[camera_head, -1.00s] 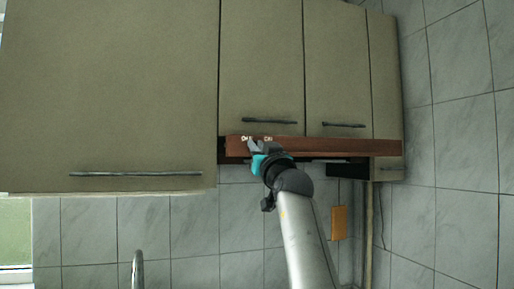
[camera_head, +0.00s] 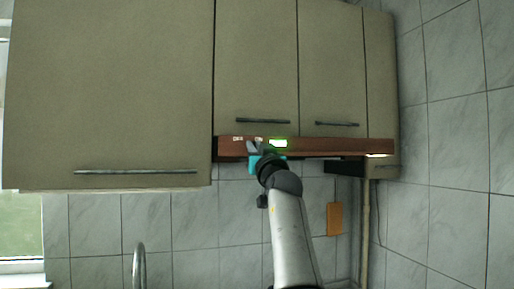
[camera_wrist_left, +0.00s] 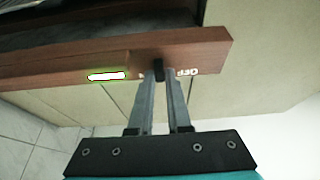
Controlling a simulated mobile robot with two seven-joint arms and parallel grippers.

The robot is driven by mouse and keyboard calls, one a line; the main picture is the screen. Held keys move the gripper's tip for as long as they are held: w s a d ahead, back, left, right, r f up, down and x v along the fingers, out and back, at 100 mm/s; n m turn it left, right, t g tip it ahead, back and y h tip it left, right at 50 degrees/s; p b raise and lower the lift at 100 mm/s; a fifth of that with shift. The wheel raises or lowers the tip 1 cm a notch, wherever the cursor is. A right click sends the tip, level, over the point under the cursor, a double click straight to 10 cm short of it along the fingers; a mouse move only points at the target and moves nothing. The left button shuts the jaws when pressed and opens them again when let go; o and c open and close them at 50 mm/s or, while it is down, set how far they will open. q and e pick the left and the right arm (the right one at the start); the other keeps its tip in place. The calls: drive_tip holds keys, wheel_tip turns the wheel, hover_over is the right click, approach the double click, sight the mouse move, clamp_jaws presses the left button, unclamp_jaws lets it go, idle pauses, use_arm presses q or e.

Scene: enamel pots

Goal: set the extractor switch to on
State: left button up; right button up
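The extractor hood (camera_head: 330,147) is a long reddish-brown strip under the wall cabinets, with white lettering near its left end. A lit indicator (camera_head: 278,143), white with a green edge, glows on its front. It also shows in the left wrist view (camera_wrist_left: 107,76). The dark switch knob (camera_wrist_left: 158,70) sits between the fingertips of my left gripper (camera_wrist_left: 163,72), which look shut on it. White "OFF" lettering (camera_wrist_left: 193,72) is right of the fingers there. In the head view my left gripper (camera_head: 259,148) is at the strip, hiding the knob. My right gripper is not in view.
Beige cabinets (camera_head: 110,90) with dark bar handles rise above the hood. Below are grey tiles, an orange panel (camera_head: 334,218) and a tap (camera_head: 138,265). The tiled area left of my arm is clear.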

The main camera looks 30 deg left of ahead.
use_arm(q)
drive_tip(key=shift+o, duration=2)
drive_tip(key=shift+s, duration=0.1)
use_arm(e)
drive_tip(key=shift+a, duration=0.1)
use_arm(q)
drive_tip(key=b+v, duration=0.5)
drive_tip(key=v, duration=1)
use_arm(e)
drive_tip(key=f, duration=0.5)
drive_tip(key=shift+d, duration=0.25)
use_arm(q)
drive_tip(key=shift+d+f, duration=0.1)
drive_tip(key=shift+d, duration=0.05)
